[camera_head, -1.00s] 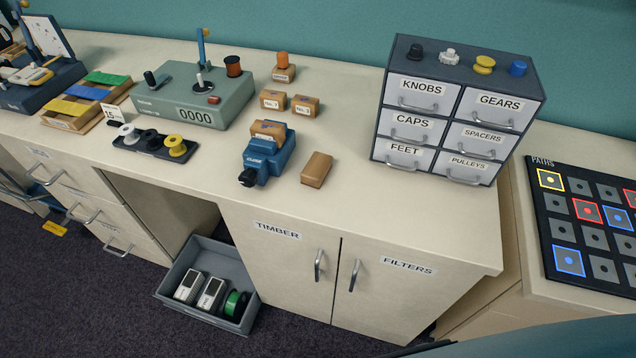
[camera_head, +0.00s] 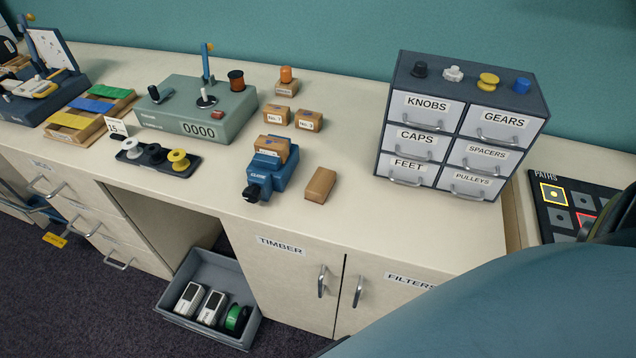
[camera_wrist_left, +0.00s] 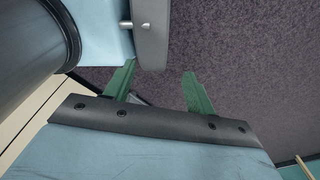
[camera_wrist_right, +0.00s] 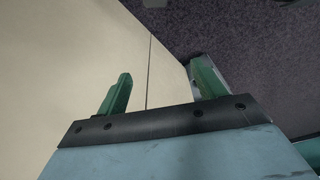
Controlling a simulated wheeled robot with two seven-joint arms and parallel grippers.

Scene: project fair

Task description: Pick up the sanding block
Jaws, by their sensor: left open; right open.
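A plain brown block (camera_head: 321,185), which looks like the sanding block, lies on the counter right of a blue vise (camera_head: 270,172). Another brown block (camera_head: 272,148) sits in the top of the vise. My left gripper (camera_wrist_left: 160,75) shows only in its wrist view, green fingers apart and empty, with dark carpet beyond. My right gripper (camera_wrist_right: 162,72) shows only in its wrist view, also open and empty, with a cream cabinet surface and carpet beyond. Neither gripper is near the brown block in any view.
A drawer cabinet (camera_head: 457,130) stands right of the block. Small labelled boxes (camera_head: 308,120), a green counter device (camera_head: 190,115) and a spool tray (camera_head: 150,165) stand behind and left. My own blue arm covers the lower right. The counter in front of the block is clear.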

